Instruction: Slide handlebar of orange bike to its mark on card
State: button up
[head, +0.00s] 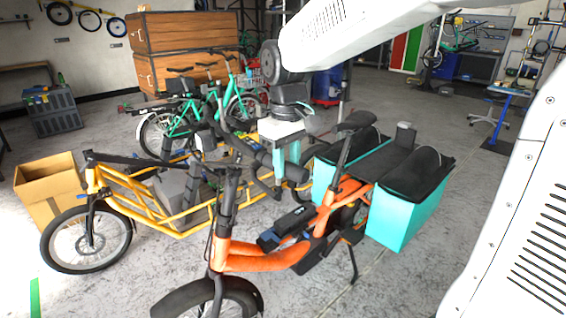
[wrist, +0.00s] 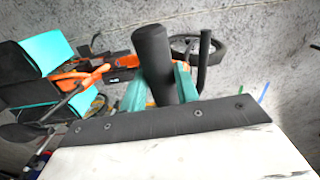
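The orange bike (head: 265,258) stands in front of me, its front wheel toward the bottom of the head view. Its black handlebar (head: 248,150) sits above the upright stem and runs toward my gripper (head: 287,152). In the wrist view, a thick black handlebar grip (wrist: 153,55) lies between the two teal fingers of my gripper (wrist: 160,85), which appear to touch it on both sides. The orange frame (wrist: 88,75) shows behind it. I cannot make out the card or its mark in either view.
A yellow cargo bike (head: 150,212) stands close on the left, beside a cardboard box (head: 50,188). Teal panniers (head: 400,215) flank the orange bike's rear. Teal bikes (head: 185,118) and wooden crates (head: 185,35) stand behind.

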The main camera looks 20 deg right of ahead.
grip_shut()
jog(key=shift+w+d+r, duration=0.1)
jog(key=shift+d+r, duration=0.05)
jog(key=shift+r, duration=0.55)
jog(key=shift+w+d+r, duration=0.1)
jog(key=shift+d+r, duration=0.05)
jog(key=shift+r, duration=0.5)
jog(key=o, duration=0.8)
grip_release()
jog(key=shift+s, duration=0.1)
notch_tip(320, 180, up, 8)
jog(key=shift+f, duration=0.15)
